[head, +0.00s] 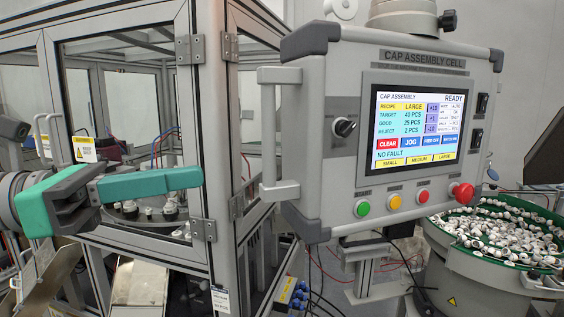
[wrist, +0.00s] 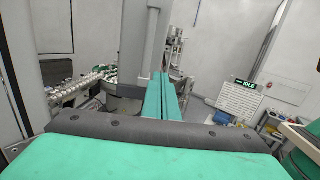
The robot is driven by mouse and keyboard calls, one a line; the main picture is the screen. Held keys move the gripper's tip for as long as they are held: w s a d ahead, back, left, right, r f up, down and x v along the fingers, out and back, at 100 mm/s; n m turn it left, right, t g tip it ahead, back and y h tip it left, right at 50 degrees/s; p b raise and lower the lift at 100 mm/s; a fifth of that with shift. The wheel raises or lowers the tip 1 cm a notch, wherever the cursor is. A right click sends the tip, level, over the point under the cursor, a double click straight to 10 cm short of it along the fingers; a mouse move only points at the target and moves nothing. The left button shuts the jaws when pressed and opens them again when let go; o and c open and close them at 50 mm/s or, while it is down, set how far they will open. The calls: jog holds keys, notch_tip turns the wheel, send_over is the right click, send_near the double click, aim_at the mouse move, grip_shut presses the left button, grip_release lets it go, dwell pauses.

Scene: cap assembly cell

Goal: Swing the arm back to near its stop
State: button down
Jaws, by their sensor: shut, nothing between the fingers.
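The grey control panel (head: 375,60), marked CAP ASSEMBLY CELL, fills the right of the head view. Its lit screen (head: 417,125) reads READY and NO FAULT. A pale vertical handle (head: 267,130) is on its left side. A round grey joint (head: 402,18) sits on top of the panel; the rest of any swing arm, and its stop, cannot be made out. My gripper (head: 200,177) points right at the left of the head view, its green fingers shut and empty. It appears left of the handle, apart from it. The shut fingers also show in the wrist view (wrist: 166,80).
A framed machine enclosure (head: 210,120) with clear panes stands behind my gripper. A bowl of caps (head: 500,228) is below the panel at right. Cables hang below the panel.

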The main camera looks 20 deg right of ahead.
send_near(306, 161)
jog(key=shift+t+y, duration=0.3)
jog(key=d, duration=0.6)
jog(key=shift+w+d+r, duration=0.2)
jog(key=shift+r, duration=0.05)
jog(key=shift+s+d, duration=0.1)
